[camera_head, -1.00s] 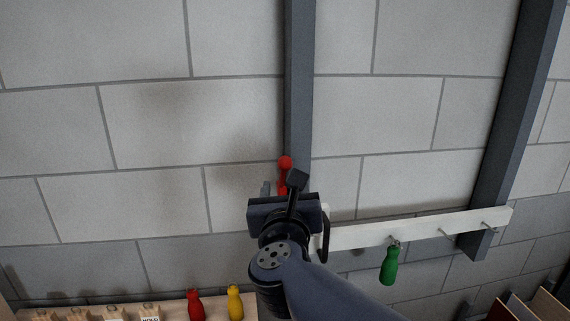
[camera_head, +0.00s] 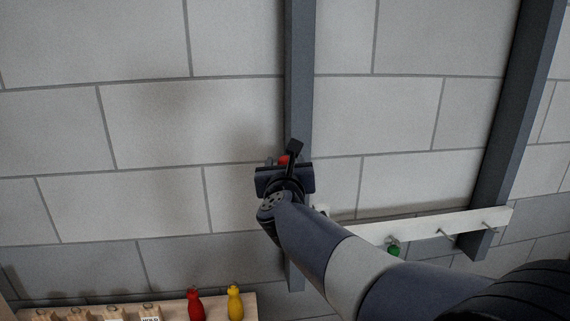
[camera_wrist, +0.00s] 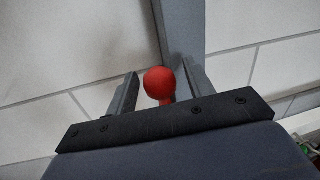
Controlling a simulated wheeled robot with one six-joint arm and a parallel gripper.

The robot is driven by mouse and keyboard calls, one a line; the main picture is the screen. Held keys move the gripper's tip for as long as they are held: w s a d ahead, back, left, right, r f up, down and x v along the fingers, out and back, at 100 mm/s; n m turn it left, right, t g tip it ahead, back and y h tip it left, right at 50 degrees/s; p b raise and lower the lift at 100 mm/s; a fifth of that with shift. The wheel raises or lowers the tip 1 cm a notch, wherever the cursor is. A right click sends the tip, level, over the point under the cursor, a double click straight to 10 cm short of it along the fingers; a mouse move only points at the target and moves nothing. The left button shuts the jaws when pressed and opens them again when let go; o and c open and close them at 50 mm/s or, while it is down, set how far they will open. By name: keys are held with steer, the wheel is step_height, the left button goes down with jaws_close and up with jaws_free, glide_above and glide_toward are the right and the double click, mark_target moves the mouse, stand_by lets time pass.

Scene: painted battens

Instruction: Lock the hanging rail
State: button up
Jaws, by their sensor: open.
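The white hanging rail (camera_head: 420,228) with pegs runs across two dark posts in the head view; its left part is hidden behind my arm. A red-knobbed lever (camera_head: 284,159) is at the left post (camera_head: 298,80), mostly covered by my gripper (camera_head: 284,170). In the wrist view the round red knob (camera_wrist: 160,82) shows between the two fingers of my gripper (camera_wrist: 160,80). The fingers are open, one on each side of the knob. I cannot tell whether either finger touches it.
A green bottle-shaped thing (camera_head: 394,251) hangs from a rail peg, mostly hidden by my arm. The right post (camera_head: 515,120) carries the rail's right end. The wall above is clear.

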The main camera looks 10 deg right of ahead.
steer(key=shift+c, duration=0.4)
jaws_close()
